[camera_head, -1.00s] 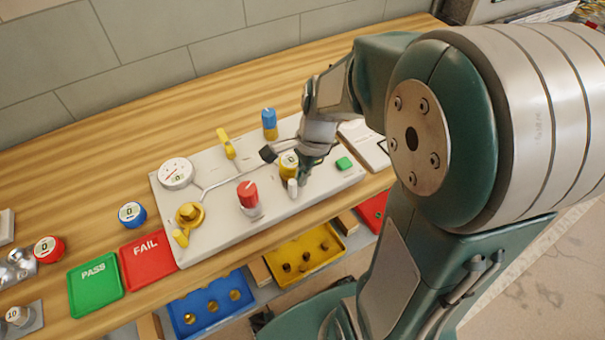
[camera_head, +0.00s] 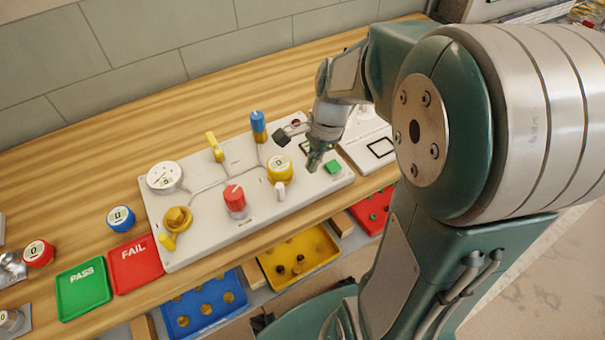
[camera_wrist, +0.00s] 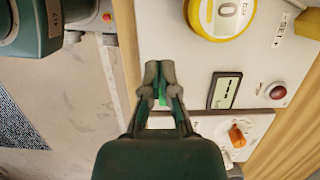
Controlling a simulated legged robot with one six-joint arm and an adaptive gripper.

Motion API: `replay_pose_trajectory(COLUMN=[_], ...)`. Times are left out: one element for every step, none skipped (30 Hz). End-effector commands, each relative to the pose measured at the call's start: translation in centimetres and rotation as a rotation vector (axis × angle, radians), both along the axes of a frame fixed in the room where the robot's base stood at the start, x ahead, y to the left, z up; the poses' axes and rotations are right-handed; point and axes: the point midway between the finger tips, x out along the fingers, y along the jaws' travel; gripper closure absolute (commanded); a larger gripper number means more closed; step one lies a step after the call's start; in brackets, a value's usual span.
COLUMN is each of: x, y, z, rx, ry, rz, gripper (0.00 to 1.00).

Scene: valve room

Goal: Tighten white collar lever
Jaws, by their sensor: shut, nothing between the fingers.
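The white collar lever (camera_head: 280,190) is a small pale upright piece at the front of a yellow-ringed gauge (camera_head: 279,168) on the white panel (camera_head: 205,235). My gripper (camera_head: 315,164) is to the right of the gauge, apart from the lever and over the panel's right part. In the wrist view my gripper (camera_wrist: 160,72) has its fingers together with nothing held.
A green button (camera_head: 333,167) lies close to my gripper. A red knob (camera_head: 234,198), blue knob (camera_head: 258,126) and yellow lever (camera_head: 215,147) rise from the panel. A small display (camera_wrist: 224,91) and dark red button (camera_wrist: 276,91) sit near my fingers.

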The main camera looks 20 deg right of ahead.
Motion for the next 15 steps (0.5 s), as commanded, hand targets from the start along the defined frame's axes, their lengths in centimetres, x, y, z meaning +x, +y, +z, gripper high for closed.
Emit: replay_pose_trajectory(x=[0.1, 0.1, 0.1, 0.1, 0.2, 0.2, 0.2, 0.2, 0.2, 0.2, 0.2, 0.2, 0.2, 0.2, 0.2], y=[-0.1, -0.1, -0.2, -0.2, -0.3, -0.3, -0.4, -0.5, -0.7, -0.9, -1.0, -1.3, -1.4, -1.5, -1.6], z=[1.2, 1.8, 2.7, 3.2, 3.8, 4.6, 5.1, 5.5, 6.1, 6.4, 6.7, 7.0, 7.2, 7.3, 7.4], rx=[-0.003, -0.004, -0.006, -0.007, -0.008, -0.01, -0.009, -0.009, -0.008, -0.007, -0.006, -0.004, -0.004, -0.003, -0.002], ry=[-0.004, -0.004, -0.005, -0.004, -0.003, -0.004, -0.003, -0.003, -0.002, -0.001, 0.0, 0.0, 0.0, 0.0, 0.001], rz=[-0.001, 0.0, 0.001, 0.001, 0.0, 0.0, 0.001, 0.001, 0.001, 0.0, 0.0, 0.001, 0.001, 0.001, 0.001], gripper=[1.0, 1.0, 1.0, 1.0, 1.0, 1.0, 1.0, 1.0, 1.0, 1.0, 1.0, 1.0, 1.0, 1.0, 1.0])
